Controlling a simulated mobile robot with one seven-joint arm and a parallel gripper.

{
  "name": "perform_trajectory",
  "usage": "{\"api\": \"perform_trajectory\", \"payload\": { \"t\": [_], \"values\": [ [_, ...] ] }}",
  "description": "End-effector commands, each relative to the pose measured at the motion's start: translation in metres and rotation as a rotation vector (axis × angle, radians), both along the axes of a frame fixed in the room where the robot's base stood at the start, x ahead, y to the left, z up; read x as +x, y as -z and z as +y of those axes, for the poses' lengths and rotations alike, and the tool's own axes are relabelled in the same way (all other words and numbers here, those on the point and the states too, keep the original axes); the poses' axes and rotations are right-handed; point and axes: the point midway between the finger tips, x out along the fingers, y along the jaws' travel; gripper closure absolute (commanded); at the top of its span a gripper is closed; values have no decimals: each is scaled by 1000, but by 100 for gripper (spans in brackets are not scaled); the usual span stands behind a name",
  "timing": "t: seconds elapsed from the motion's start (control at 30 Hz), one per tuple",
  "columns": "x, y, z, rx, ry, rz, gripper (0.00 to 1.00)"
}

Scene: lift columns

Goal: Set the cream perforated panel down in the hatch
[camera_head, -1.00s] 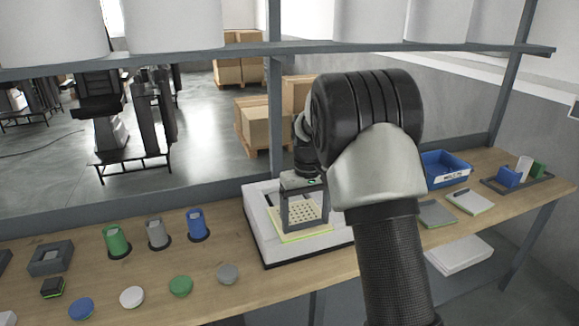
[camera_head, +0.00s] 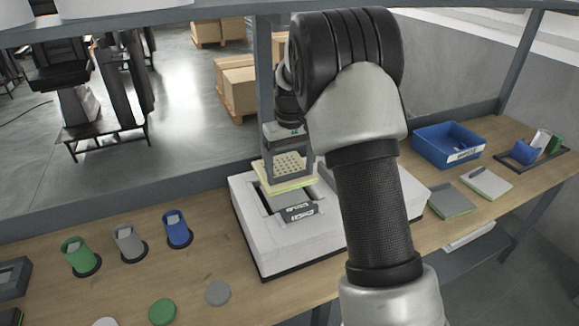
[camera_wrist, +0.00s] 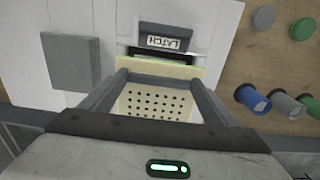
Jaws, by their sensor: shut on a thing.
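The cream perforated panel (camera_head: 288,170) is between the fingers of my gripper (camera_head: 287,165), held above the back part of the white box. In the wrist view the panel (camera_wrist: 155,102) shows its rows of holes, with my gripper's fingers (camera_wrist: 157,92) at both sides. My gripper is shut on it. The white box (camera_head: 262,240) has a dark recess, the hatch (camera_head: 272,205), partly hidden by the panel. A dark latch (camera_head: 298,211) marked LATCH lies at the recess; it also shows in the wrist view (camera_wrist: 165,38).
Green (camera_head: 80,258), grey (camera_head: 129,243) and blue (camera_head: 177,230) holders stand left of the box, with round lids in front. A blue bin (camera_head: 447,147) and flat grey pads (camera_head: 451,200) lie to the right. A shelf post (camera_head: 264,75) rises behind my gripper.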

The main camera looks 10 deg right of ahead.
Motion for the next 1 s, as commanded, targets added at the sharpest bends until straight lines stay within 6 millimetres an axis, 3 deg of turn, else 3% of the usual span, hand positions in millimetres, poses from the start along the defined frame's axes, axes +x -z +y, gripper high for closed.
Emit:
{"api": "perform_trajectory", "payload": {
  "t": [0.5,1.0],
  "values": [
    [0,47,0,0,0,0,45],
    [0,52,0,0,0,0,45]
  ]
}}
